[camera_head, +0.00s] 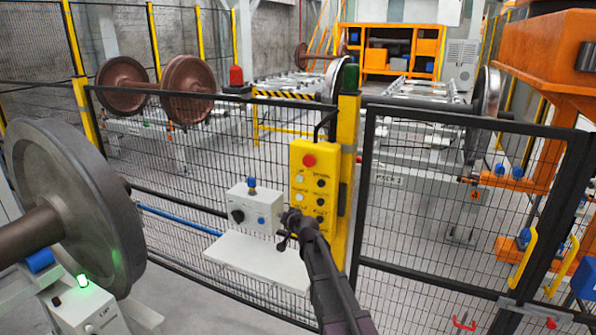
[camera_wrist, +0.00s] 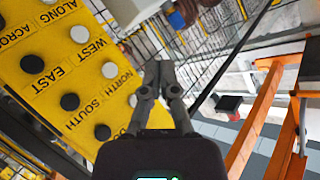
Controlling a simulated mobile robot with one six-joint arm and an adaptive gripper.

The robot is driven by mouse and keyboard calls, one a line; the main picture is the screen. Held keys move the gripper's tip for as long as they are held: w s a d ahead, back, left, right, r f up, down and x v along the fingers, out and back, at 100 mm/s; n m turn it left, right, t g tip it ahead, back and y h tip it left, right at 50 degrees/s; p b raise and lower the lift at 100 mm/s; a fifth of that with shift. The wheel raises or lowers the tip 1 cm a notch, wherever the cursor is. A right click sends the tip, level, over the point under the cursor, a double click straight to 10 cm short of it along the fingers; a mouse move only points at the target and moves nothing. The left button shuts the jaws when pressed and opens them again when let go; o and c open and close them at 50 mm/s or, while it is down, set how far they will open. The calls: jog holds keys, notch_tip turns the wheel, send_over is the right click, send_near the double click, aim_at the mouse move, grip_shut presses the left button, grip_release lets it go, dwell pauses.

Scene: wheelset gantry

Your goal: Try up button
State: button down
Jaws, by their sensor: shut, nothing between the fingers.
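A yellow control panel (camera_head: 312,172) hangs on the fence post, with a red button on top and two columns of white and black buttons. In the wrist view the panel (camera_wrist: 50,80) shows labels such as WEST, EAST, NORTH and SOUTH. Below NORTH is a white button (camera_wrist: 132,100) whose label I cannot read. A black button (camera_wrist: 102,132) beside it has a label starting with DO, partly hidden by my gripper. My gripper (camera_wrist: 160,72) is shut and empty, its tips beside the white button. In the head view my gripper (camera_head: 287,220) covers the panel's lower left; contact cannot be told.
A grey control box (camera_head: 254,207) with a blue knob stands left of the panel above a white shelf (camera_head: 255,258). Mesh fence (camera_head: 440,215) runs on both sides. A large wheelset (camera_head: 75,200) stands at the left.

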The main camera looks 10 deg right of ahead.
aim_at(296, 179)
jog(key=w+d+r+m+t+h+p, duration=0.1)
jog(key=w+d+r+m+t, duration=0.1)
jog(key=w+r, duration=0.3)
jog(key=shift+r+t+h+p, duration=0.3)
jog(key=shift+r+p, duration=0.05)
jog(key=shift+r, duration=0.15)
jog(key=shift+w+d, duration=0.1)
jog(key=shift+d, duration=0.05)
jog(key=w+d, duration=0.5)
jog(key=w, duration=0.1)
jog(key=shift+w, duration=0.4)
jog(key=shift+w+d, duration=0.5)
jog(key=shift+w, duration=0.15)
dwell(2.9)
jog(key=shift+s+a, duration=0.15)
jog(key=shift+s, duration=0.05)
dwell(0.7)
jog(key=shift+s+a, duration=0.35)
jog(key=shift+s, duration=0.15)
jog(key=shift+s+a, duration=0.1)
